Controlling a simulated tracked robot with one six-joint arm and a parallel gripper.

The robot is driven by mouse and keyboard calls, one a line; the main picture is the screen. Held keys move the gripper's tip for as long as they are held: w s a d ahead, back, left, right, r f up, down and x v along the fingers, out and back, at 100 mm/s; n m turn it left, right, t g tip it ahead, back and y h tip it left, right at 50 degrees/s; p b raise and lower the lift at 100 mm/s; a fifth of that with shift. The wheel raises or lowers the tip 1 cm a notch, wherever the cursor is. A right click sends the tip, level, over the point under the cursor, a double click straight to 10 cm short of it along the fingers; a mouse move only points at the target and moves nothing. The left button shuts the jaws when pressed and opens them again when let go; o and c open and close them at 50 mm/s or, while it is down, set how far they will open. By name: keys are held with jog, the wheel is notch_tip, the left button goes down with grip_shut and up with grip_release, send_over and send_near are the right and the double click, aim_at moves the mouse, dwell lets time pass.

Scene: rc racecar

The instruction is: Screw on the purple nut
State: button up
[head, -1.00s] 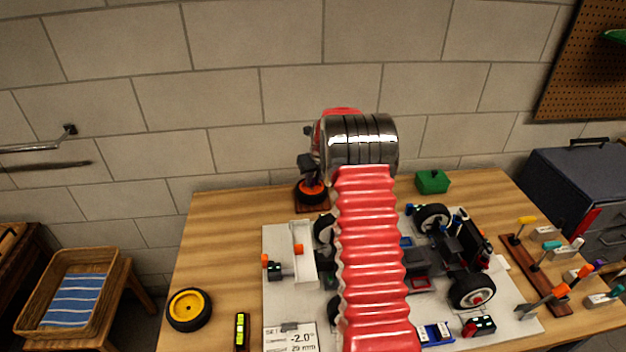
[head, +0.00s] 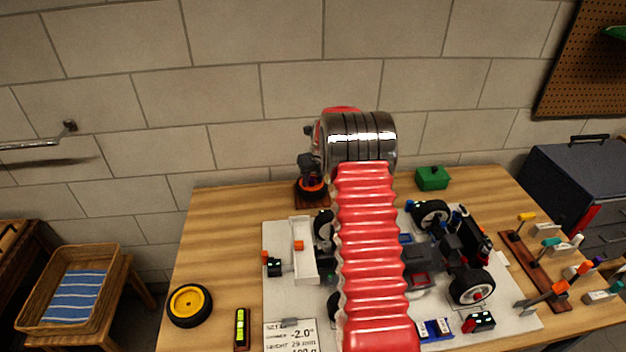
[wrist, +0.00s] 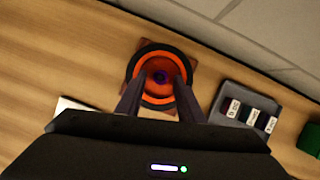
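In the wrist view, an orange round piece with a black rim (wrist: 150,98) lies on a brown square base (wrist: 196,66). I cannot tell whether the fingertips touch the orange piece. In the head view, the orange and black piece (head: 312,190) stands at the back of the table, below my gripper and left of my red arm.
A partly built racecar (head: 470,287) lies on a white mat (head: 515,312), partly behind my arm. A yellow wheel (head: 189,305) lies at front left, a green box (head: 432,178) at the back. A grey labelled tray (wrist: 245,110) is right of the orange piece. A tool rack (head: 530,262) stands right.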

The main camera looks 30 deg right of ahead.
jog(key=shift+o, duration=0.3)
jog(key=v, duration=1.3)
jog(key=shift+s+r, duration=0.15)
jog(key=shift+r, duration=0.15)
dwell(0.6)
